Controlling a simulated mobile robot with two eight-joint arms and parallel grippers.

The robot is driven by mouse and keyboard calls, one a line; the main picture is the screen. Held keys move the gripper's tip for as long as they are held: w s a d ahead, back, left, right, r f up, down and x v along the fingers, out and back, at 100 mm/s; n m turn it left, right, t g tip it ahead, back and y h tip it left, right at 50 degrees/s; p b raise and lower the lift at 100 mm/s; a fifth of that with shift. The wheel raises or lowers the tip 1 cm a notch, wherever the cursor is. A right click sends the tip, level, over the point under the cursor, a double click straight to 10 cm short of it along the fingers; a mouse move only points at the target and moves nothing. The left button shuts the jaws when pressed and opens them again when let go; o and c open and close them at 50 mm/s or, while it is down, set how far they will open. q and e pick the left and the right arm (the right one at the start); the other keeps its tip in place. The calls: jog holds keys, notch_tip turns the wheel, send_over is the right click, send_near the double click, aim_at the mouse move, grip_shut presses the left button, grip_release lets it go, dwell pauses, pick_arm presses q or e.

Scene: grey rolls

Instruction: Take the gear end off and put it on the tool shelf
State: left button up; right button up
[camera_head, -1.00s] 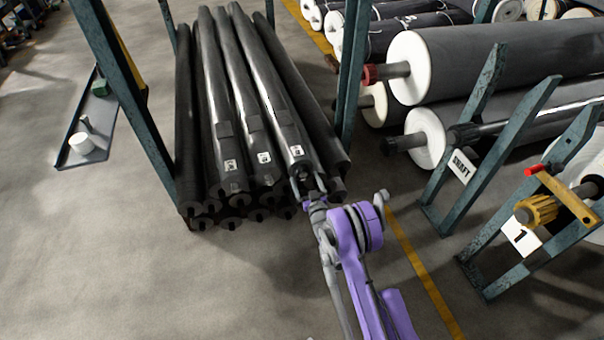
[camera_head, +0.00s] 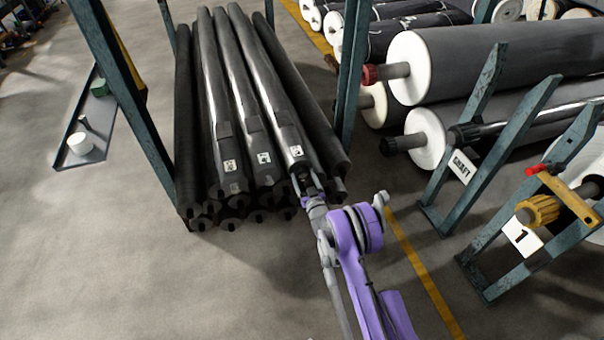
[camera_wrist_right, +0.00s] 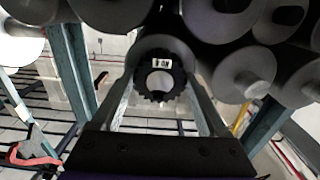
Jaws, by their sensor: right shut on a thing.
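The gear end (camera_wrist_right: 161,97) is a black toothed ring with a small white label, in the middle of the right wrist view. It sits at the end of one of the dark shafts in the stack (camera_head: 243,95). My right gripper (camera_head: 309,183) is at the near end of that stack, shut on the gear end, with one finger on each side in the wrist view (camera_wrist_right: 163,75). The head view hides most of the gear behind the gripper. The tool shelf (camera_head: 98,153) is a narrow grey tray at the left. My left gripper is not in view.
A green cup (camera_head: 99,87) and a white cup (camera_head: 80,144) stand on the shelf. A blue-green post (camera_head: 125,95) rises between shelf and stack. At right are large rolls (camera_head: 500,65) and a frame holding a yellow gear (camera_head: 538,210). The front floor is clear.

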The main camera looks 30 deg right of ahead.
grip_shut()
jog(key=shift+v, duration=2.85)
